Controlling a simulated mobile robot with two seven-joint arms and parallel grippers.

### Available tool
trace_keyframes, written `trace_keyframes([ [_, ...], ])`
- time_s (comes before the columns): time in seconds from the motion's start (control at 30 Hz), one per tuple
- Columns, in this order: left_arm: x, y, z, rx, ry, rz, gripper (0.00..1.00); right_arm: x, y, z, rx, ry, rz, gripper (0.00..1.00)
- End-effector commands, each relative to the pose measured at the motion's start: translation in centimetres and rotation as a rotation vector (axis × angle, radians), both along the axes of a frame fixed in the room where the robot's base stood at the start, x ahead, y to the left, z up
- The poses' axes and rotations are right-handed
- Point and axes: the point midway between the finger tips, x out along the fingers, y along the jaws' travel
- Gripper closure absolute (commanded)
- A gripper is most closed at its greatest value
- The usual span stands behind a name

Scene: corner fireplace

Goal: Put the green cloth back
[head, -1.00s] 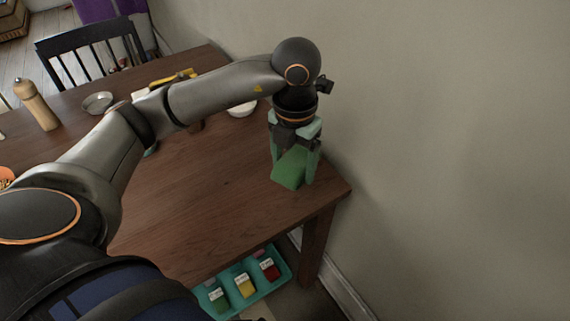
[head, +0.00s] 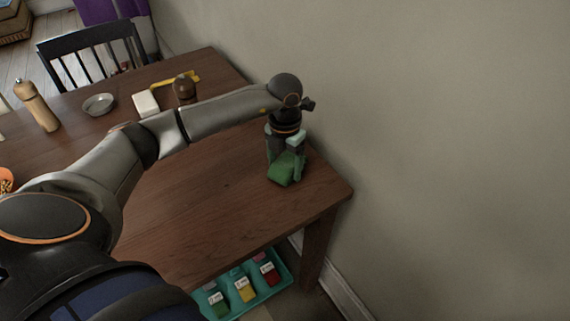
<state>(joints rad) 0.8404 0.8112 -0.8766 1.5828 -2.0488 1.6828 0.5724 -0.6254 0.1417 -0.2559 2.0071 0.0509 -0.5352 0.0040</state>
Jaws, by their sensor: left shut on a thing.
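The green cloth (head: 283,171) is a small folded block shape at the right end of the brown table (head: 210,215). My left gripper (head: 286,165) points down over it and is shut on it, with its fingers on either side. The cloth is low, at or just above the tabletop; I cannot tell whether it touches. My right gripper is out of view.
A teal tray (head: 272,289) below the table's front edge has compartments with labelled green, yellow (head: 245,289) and red (head: 270,273) items. A pepper mill (head: 36,106), grey bowl (head: 98,104), white block (head: 145,103) and brown object (head: 185,89) stand behind my arm. A wall bounds the right.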

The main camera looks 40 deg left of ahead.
Motion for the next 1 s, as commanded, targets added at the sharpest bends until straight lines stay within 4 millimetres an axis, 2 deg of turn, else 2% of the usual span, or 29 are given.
trace_keyframes([
  [0.3,0.0,0.0,-0.4,0.000,-0.002,0.000,0.67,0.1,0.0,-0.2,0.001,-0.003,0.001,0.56],
  [0.33,0.0,0.0,-0.2,0.000,-0.002,0.000,0.19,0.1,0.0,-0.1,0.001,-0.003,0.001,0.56],
  [0.5,0.0,0.0,-0.2,0.000,-0.001,0.000,0.00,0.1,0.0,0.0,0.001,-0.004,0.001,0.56],
  [0.77,0.0,0.0,0.0,0.000,-0.002,0.000,0.00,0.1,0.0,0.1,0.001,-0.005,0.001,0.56],
  [0.87,0.1,0.0,0.7,0.000,-0.004,0.000,0.00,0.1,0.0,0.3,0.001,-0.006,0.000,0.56],
  [1.0,0.1,0.0,3.1,0.000,-0.007,-0.001,0.00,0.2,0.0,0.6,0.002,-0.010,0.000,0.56],
])
